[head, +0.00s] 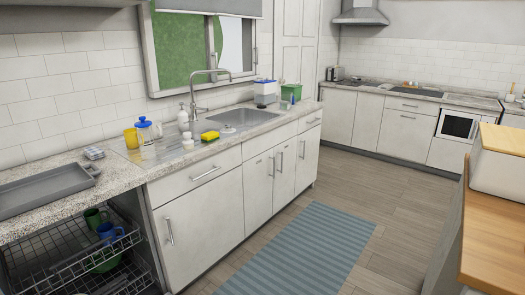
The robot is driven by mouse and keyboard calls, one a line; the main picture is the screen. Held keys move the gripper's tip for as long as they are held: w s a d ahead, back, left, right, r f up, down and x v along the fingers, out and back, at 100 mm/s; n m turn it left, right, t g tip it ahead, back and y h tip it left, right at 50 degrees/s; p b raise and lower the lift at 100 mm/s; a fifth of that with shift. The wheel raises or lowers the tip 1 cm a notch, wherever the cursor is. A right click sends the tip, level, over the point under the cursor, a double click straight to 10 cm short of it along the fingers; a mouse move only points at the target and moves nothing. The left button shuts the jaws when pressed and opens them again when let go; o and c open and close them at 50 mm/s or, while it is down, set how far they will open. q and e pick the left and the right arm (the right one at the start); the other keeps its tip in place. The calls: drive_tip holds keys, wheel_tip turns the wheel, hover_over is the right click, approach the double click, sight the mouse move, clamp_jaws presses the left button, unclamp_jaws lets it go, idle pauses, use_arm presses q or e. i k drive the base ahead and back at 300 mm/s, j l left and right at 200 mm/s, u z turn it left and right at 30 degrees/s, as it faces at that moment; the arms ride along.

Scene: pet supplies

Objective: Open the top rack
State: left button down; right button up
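The dishwasher stands under the counter at the lower left of the head view, with its inside showing and no closed door in front. Its top rack (45,254) is a wire basket that holds a green mug (95,218) and a blue mug (109,231). I cannot tell exactly how far the rack is slid out. Below it, a lower rack (128,279) shows in part, with a green dish (105,262) in it. The picture's edge cuts off the left and lower parts of the dishwasher. Neither of my grippers shows.
A grey tray (42,189) lies on the counter above the dishwasher. White cabinets (203,225) adjoin it on the right. A blue striped rug (300,250) lies on the floor, which is clear. A wood-topped counter (495,235) stands at the right.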

sight(51, 268)
drive_tip(key=u, duration=1.5)
drive_tip(key=k+j, duration=0.15)
drive_tip(key=j, duration=0.2)
drive_tip(key=k+j, duration=0.15)
drive_tip(key=j, duration=0.15)
drive_tip(key=i+j+z, duration=0.1)
drive_tip(key=j, duration=0.55)
drive_tip(key=i+j, duration=0.1)
drive_tip(key=j, duration=0.6)
drive_tip(key=i+j+z, duration=0.15)
drive_tip(key=j, duration=0.55)
